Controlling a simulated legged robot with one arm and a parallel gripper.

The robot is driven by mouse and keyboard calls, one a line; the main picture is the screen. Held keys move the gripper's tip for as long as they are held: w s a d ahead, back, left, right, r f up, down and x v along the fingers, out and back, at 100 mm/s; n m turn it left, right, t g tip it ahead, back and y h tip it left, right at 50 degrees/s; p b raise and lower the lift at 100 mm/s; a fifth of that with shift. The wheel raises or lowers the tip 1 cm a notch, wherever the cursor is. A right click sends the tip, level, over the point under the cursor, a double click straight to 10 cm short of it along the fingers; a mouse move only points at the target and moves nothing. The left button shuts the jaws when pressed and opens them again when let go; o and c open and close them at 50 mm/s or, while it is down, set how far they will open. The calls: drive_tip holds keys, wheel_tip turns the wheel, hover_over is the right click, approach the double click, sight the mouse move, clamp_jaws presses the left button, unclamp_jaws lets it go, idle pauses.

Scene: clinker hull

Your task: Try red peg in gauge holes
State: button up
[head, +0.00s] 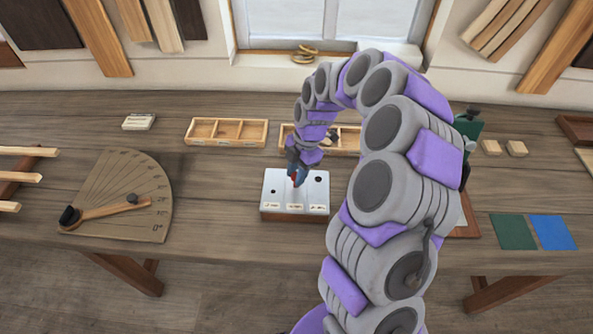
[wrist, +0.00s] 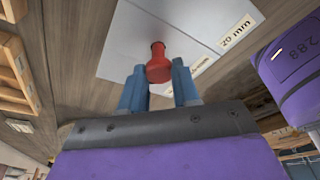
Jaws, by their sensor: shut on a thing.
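The gauge block (head: 283,206) has a pale top with holes and labels along its front edge. It stands on the bench near the middle of the head view. Its pale top (wrist: 112,45) also shows in the wrist view, with a "20 mm" label at the right. My gripper (head: 297,171) is over the middle of the block. In the wrist view my gripper (wrist: 158,88) has its blue fingers shut on the red peg (wrist: 158,62).
A wooden tray (head: 226,144) with compartments stands behind the block; a second tray (head: 345,150) is partly behind my arm. A wooden protractor (head: 118,205) lies at the left. Green (head: 513,232) and blue (head: 552,232) squares lie at the right.

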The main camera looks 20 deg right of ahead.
drive_tip(key=shift+f, duration=0.55)
drive_tip(key=shift+r, duration=0.1)
idle(0.5)
drive_tip(key=shift+r+p, duration=0.45)
drive_tip(key=shift+r, duration=2.1)
